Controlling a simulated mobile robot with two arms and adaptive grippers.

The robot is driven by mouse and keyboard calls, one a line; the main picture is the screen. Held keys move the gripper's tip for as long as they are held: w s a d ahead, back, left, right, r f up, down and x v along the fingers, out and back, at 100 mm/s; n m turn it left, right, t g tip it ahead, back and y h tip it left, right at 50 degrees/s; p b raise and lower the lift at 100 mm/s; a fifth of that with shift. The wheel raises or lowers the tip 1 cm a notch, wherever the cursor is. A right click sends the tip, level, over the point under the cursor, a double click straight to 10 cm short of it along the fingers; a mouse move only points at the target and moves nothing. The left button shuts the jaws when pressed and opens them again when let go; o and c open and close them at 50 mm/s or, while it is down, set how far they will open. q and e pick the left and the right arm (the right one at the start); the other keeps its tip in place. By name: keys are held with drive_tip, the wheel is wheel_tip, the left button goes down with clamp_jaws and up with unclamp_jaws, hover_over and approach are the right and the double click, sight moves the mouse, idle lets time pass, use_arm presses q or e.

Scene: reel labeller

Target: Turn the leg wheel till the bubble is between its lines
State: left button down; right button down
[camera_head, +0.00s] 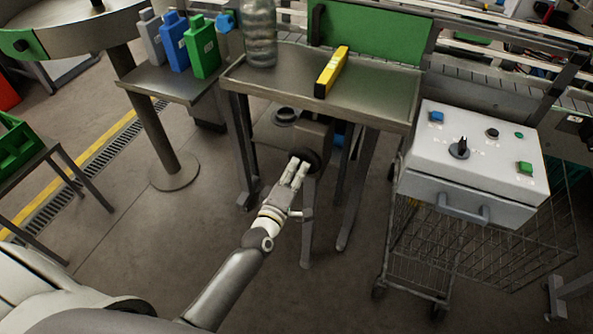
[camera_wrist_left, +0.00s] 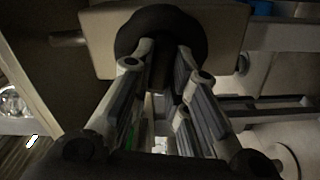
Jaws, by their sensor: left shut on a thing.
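The leg wheel (camera_head: 306,158) is a dark round knob under the front edge of the steel table (camera_head: 290,92). My left gripper (camera_head: 300,167) reaches it from the front and is shut on it. In the left wrist view the dark wheel (camera_wrist_left: 160,28) sits between the fingertips of the left gripper (camera_wrist_left: 162,52), against a pale block. The yellow level (camera_head: 332,71) lies on the table top, pointing away from me. Its bubble and lines are too small to make out. My right gripper is not in view.
A clear bottle (camera_head: 260,35) stands at the table's back left. Blue, green and grey containers (camera_head: 174,42) stand on a side shelf. A white control box (camera_head: 472,160) with a knob and buttons is at right, above a wire cart (camera_head: 420,245). The floor in front is clear.

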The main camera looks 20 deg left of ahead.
use_arm(q)
drive_tip(key=c, duration=1.4)
unclamp_jaws()
drive_tip(key=s, duration=1.2)
drive_tip(key=shift+a, duration=0.25)
drive_tip(key=shift+f, duration=0.1)
